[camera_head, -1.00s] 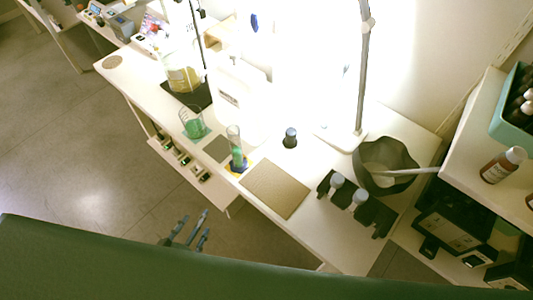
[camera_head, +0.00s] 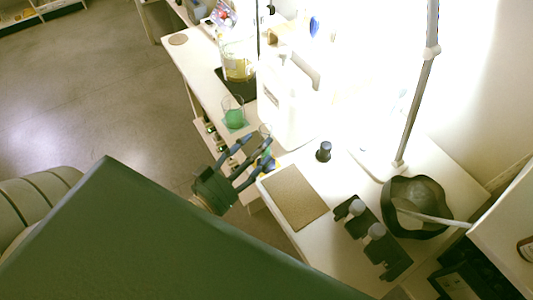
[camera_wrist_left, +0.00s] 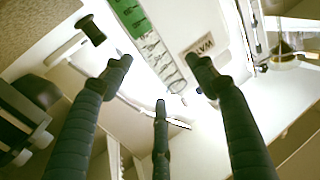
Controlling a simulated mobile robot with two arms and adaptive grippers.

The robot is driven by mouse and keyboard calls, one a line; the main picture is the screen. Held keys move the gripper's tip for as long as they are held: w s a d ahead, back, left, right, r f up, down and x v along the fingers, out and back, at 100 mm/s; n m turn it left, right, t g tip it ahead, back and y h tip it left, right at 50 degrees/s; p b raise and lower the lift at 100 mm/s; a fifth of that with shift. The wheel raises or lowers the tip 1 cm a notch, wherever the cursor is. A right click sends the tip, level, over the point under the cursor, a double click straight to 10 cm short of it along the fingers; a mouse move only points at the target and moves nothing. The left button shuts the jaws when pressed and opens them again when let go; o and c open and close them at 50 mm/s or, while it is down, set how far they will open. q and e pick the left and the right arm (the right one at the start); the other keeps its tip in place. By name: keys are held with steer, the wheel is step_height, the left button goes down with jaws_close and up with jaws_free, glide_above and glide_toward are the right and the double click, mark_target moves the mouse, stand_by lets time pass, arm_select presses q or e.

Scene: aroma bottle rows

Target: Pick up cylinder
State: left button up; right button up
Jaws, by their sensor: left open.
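The cylinder is a clear graduated tube with green liquid. In the left wrist view the cylinder (camera_wrist_left: 150,48) slants through the gap between the fingers, its green part at the top edge. In the head view the cylinder (camera_head: 265,131) stands on the bench, mostly hidden behind my left gripper (camera_head: 257,153). That gripper is open, its fingers pointing at the tube. In the left wrist view the left gripper (camera_wrist_left: 161,76) has its fingers spread on either side of the tube, with no visible contact. My right gripper is not in view.
A beaker of green liquid (camera_head: 234,117) and a flask of yellow liquid (camera_head: 238,67) stand beyond the cylinder. A small dark-capped bottle (camera_head: 323,151), a tan mat (camera_head: 294,196), a black holder (camera_head: 388,256) and a dark bowl (camera_head: 414,188) are to the right.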

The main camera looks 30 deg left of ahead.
arm_select(q)
steer(key=w, duration=0.3)
steer(key=w+d, duration=0.1)
steer(key=shift+w+f+p, duration=0.25)
steer(key=shift+p, duration=0.15)
jaws_close()
